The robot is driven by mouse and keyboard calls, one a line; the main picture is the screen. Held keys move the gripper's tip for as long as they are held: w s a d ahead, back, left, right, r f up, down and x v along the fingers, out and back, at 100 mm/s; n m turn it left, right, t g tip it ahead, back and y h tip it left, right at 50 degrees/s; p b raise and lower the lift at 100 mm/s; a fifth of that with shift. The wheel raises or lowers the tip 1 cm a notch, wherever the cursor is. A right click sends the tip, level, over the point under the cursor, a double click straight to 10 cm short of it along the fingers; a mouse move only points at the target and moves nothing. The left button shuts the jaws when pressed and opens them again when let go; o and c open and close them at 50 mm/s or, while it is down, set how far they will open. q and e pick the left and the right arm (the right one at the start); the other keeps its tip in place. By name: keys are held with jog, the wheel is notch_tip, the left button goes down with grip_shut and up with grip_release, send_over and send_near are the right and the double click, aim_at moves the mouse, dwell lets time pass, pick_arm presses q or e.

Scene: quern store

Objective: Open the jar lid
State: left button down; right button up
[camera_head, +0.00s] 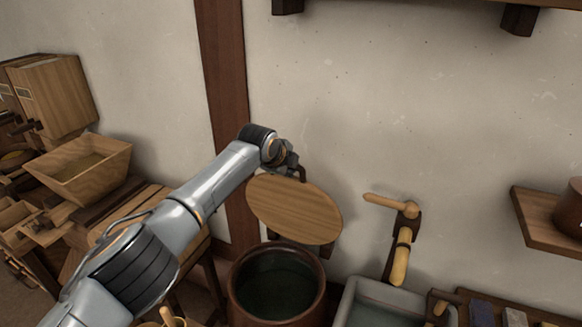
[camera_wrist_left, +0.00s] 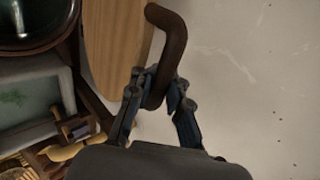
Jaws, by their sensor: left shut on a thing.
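The large brown jar (camera_head: 236,300) stands at the bottom middle of the head view, its mouth uncovered and its inside dark green. The round wooden lid (camera_head: 295,208) is tilted up steeply behind the jar mouth, near the wall. My left gripper (camera_head: 290,166) is at the lid's upper edge. In the left wrist view my left gripper (camera_wrist_left: 160,93) is shut on the lid's dark curved handle (camera_wrist_left: 170,40). The lid (camera_wrist_left: 115,45) shows there beside the handle, and the jar's rim (camera_wrist_left: 60,38) is at the upper left. My right gripper is not in view.
A grey stone basin (camera_head: 350,303) stands right of the jar, below a wooden tap (camera_head: 403,245) on the wall. A wooden post (camera_head: 222,80) rises behind my arm. A wooden hopper (camera_head: 80,168) is at the left. A shelf (camera_head: 545,222) is at the right.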

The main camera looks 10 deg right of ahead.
pick_arm(q)
jog(key=shift+w+r, duration=0.1)
jog(key=shift+r, duration=0.25)
jog(key=c, duration=1.4)
grip_release()
jog(key=shift+o, duration=0.5)
jog(key=shift+s+a, duration=0.2)
jog(key=shift+s, duration=0.05)
jog(key=shift+f, duration=0.1)
jog(key=shift+s+a+r, duration=0.1)
jog(key=shift+s+r, duration=0.15)
jog(key=shift+r, duration=0.1)
jog(key=v, duration=1.1)
jog(key=shift+a, duration=0.1)
